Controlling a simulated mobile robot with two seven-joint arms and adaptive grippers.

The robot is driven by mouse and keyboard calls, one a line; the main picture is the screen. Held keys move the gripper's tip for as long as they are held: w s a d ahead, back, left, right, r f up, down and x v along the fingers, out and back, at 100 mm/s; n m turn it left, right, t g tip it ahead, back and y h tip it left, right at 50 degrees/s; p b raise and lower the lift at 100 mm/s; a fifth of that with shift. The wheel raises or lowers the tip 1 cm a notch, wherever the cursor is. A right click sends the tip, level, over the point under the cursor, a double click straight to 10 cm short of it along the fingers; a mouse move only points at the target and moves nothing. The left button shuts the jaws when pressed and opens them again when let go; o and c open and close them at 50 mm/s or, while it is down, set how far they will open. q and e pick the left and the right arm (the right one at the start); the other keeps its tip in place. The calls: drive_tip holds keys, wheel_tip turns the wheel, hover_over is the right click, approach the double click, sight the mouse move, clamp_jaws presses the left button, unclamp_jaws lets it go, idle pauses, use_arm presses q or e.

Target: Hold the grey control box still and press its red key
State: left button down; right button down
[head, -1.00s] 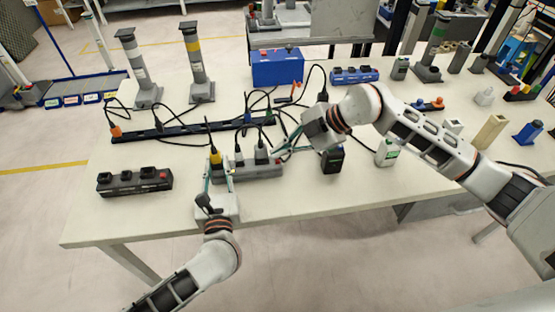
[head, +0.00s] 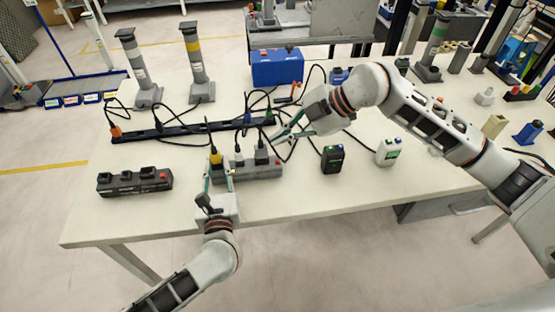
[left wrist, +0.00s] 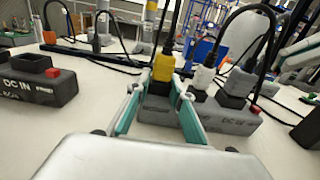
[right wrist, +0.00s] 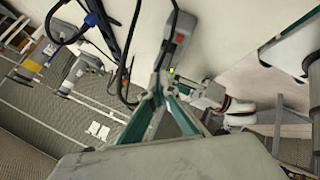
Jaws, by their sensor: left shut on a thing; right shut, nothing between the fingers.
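The grey control box (head: 262,172) stands near the table's front with a yellow plug, a white plug and a dark grey plug in its top. Its red key (head: 277,161) is at the right end; it also shows in the left wrist view (left wrist: 256,108). My left gripper (head: 219,172) is shut on the box's left end, with a finger on each side below the yellow plug (left wrist: 163,69). My right gripper (head: 277,138) is shut and empty, behind and above the key and apart from it. I cannot tell whether the key is pressed in.
A second, darker box (head: 135,184) with a red key stands at left. A black power strip (head: 190,131) with cables lies behind. The table's front strip is clear.

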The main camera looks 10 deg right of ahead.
use_arm(q)
drive_tip(key=c, duration=1.7)
unclamp_jaws()
drive_tip(key=shift+s, duration=0.1)
